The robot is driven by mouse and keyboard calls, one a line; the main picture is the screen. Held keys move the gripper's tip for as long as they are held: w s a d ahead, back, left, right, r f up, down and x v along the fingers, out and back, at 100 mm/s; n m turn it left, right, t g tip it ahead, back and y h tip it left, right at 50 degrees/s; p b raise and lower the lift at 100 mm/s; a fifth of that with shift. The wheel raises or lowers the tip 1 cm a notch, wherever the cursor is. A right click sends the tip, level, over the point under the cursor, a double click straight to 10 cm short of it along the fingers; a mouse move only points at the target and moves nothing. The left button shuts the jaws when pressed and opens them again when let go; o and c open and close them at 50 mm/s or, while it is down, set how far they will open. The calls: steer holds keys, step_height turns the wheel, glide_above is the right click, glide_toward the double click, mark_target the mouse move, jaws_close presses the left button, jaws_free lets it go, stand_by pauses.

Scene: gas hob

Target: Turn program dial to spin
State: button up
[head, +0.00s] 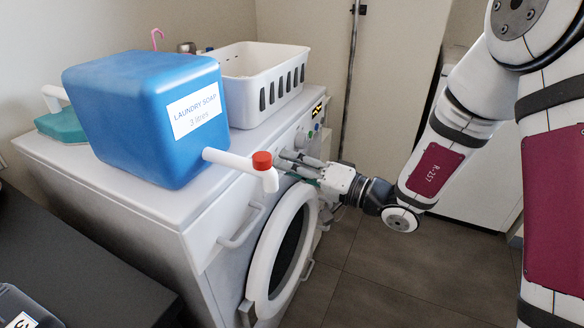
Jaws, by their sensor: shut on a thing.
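The washing machine (188,232) stands at the left, with its control panel along the upper front edge. My gripper (287,163) reaches in from the right, with its fingers at the panel just above the round door (281,250). The fingers are shut on what appears to be the program dial. The dial itself is hidden by the fingers and the soap tap, so its pointer and setting cannot be read. A small lit display (318,108) shows at the panel's far end, too small to read.
A blue laundry soap container (135,120) stands on top, its white spout with a red tap (262,160) sticking out over the front, close to my gripper. A white basket (262,75) stands behind it. A dark counter (75,265) is at lower left. The floor at right is clear.

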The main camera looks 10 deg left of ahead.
steer(key=shift+w+d+m+g+y+p, duration=0.2)
steer(key=shift+m+g+p, duration=0.45)
steer(key=shift+m+p, duration=3.4)
steer(key=shift+w+a+m+g+y+p, duration=0.1)
steer(key=shift+m+g+y+p, duration=0.9)
steer(key=shift+m, duration=5.6)
steer(key=shift+w+d+m+g+h+p, duration=0.1)
steer(key=shift+m+g+h+p, duration=0.25)
steer(key=shift+m+p, duration=3.95)
steer(key=shift+f+m+b, duration=0.1)
steer(key=shift+m+b, duration=0.95)
steer(key=shift+m, duration=0.2)
steer(key=o, duration=1.2)
steer(key=shift+c, duration=0.2)
